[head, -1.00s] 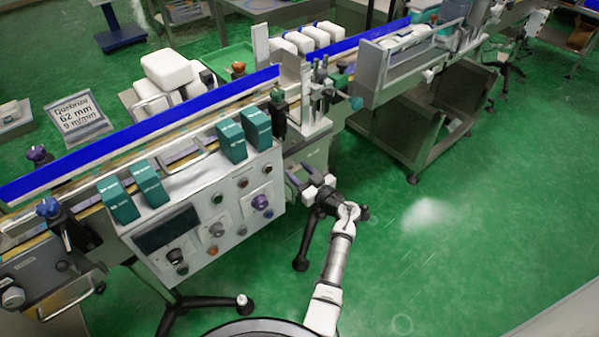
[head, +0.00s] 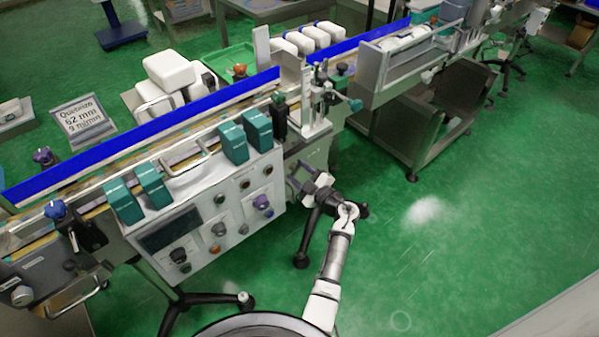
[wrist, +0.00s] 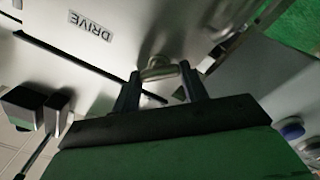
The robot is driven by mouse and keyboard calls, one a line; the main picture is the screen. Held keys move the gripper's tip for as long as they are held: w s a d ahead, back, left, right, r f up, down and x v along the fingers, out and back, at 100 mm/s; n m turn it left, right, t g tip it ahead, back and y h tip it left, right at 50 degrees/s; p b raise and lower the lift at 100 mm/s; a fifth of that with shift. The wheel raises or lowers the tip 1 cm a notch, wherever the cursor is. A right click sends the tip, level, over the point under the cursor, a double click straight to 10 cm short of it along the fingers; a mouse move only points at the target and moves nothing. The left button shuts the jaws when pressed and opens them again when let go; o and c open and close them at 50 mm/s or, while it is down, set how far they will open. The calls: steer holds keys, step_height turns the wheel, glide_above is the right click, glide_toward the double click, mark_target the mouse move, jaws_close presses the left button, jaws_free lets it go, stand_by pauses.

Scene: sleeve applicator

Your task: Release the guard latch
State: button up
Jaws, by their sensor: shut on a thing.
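A rounded metal piece (wrist: 158,68), which looks like the latch, stands out from a pale metal panel marked DRIVE (wrist: 92,24) in the wrist view. The two dark fingers of my gripper (wrist: 160,80) are on either side of it, shut on it. In the head view my gripper (head: 306,182) is beside the right end of the control box (head: 215,215), low at the conveyor's near side. The latch is too small to make out there.
Several teal cartons (head: 233,143) stand along the conveyor above the control box. A black stand leg (head: 303,245) is close to my arm on its left. A metal frame (head: 425,140) stands at the right. Open green floor (head: 480,230) lies to the right.

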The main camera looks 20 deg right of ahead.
steer(key=n+b, duration=0.1)
steer(key=n, duration=0.3)
steer(key=shift+f+n, duration=0.15)
steer(key=shift+n, duration=0.15)
steer(key=n+b, duration=0.1)
steer(key=n, duration=0.3)
steer(key=shift+b, duration=0.3)
steer(key=shift+n, duration=0.3)
steer(key=o, duration=1)
steer(key=b+v, duration=0.1)
steer(key=v, duration=1.2)
steer(key=shift+s+d+b, duration=0.1)
steer(key=shift+s+b, duration=0.2)
steer(key=shift+s, duration=0.1)
